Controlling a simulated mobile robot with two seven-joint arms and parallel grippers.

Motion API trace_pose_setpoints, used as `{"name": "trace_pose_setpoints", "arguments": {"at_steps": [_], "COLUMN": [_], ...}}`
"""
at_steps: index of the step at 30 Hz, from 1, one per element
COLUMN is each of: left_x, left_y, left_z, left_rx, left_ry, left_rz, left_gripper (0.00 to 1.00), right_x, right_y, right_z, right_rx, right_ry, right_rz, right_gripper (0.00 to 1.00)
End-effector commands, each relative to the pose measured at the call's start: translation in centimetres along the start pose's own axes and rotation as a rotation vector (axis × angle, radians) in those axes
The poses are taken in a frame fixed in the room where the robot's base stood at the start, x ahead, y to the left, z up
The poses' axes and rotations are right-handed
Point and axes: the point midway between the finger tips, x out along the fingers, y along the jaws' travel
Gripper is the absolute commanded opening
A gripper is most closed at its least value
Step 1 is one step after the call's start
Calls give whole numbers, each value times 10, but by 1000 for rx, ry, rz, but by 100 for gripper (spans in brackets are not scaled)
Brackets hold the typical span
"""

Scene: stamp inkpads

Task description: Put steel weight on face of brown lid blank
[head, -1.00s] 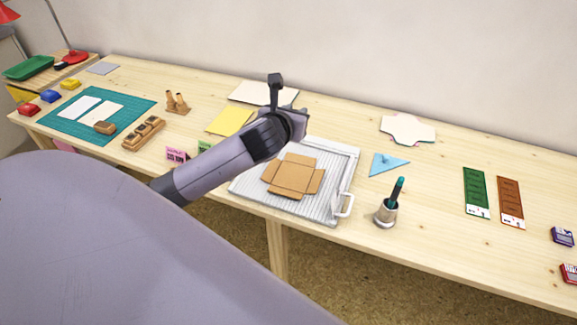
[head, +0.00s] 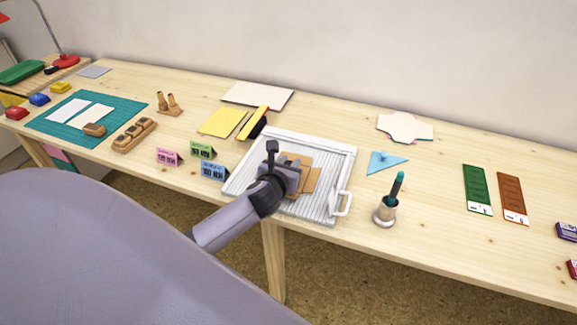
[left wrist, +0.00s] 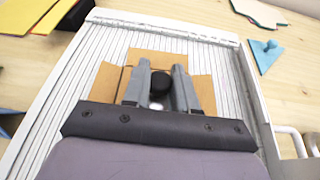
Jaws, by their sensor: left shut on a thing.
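The brown lid blank (head: 313,180) is a flat cross-shaped card lying on the grey ribbed board. It also shows in the left wrist view (left wrist: 205,92), with its middle partly covered. My left gripper (head: 297,172) is over the blank. In the left wrist view the gripper (left wrist: 161,88) is shut on a dark, round-topped thing, which I take to be the steel weight (left wrist: 160,82). My gripper hides the weight in the head view. I cannot tell whether the weight touches the blank. My right gripper is not in view.
The ribbed board (head: 330,207) has raised rims and a white handle (head: 344,205) at its right.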

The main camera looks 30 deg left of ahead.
Motion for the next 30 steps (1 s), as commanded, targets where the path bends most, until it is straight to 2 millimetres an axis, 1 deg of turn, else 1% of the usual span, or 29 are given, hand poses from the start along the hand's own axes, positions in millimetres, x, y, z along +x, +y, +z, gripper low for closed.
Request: {"name": "trace_pose_setpoints", "arguments": {"at_steps": [5, 10, 11, 12, 13, 20, 23, 26, 30], "left_x": [0, 2, 1, 1, 1, 1, 0, -6, -24], "left_y": [0, 0, 0, 0, 0, 0, 0, 1, 1], "left_z": [2, -2, -2, -2, -2, -2, 2, 1, 1], "left_rx": [0, 2, 2, 2, 2, 1, 0, 1, 4], "left_ry": [-4, -4, -1, -1, -1, -1, -1, 0, 0], "left_rz": [0, 0, 1, 1, 1, 1, 1, 1, 1], "left_gripper": [0, 0, 36, 49, 52, 52, 52, 52, 52], "right_x": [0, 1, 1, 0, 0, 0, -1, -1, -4], "right_y": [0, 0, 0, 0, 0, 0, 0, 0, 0], "right_z": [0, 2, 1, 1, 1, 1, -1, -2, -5], "right_rx": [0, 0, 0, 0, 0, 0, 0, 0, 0], "right_ry": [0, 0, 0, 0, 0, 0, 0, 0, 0], "right_rz": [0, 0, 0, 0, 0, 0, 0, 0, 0], "right_gripper": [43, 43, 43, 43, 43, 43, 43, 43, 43]}}
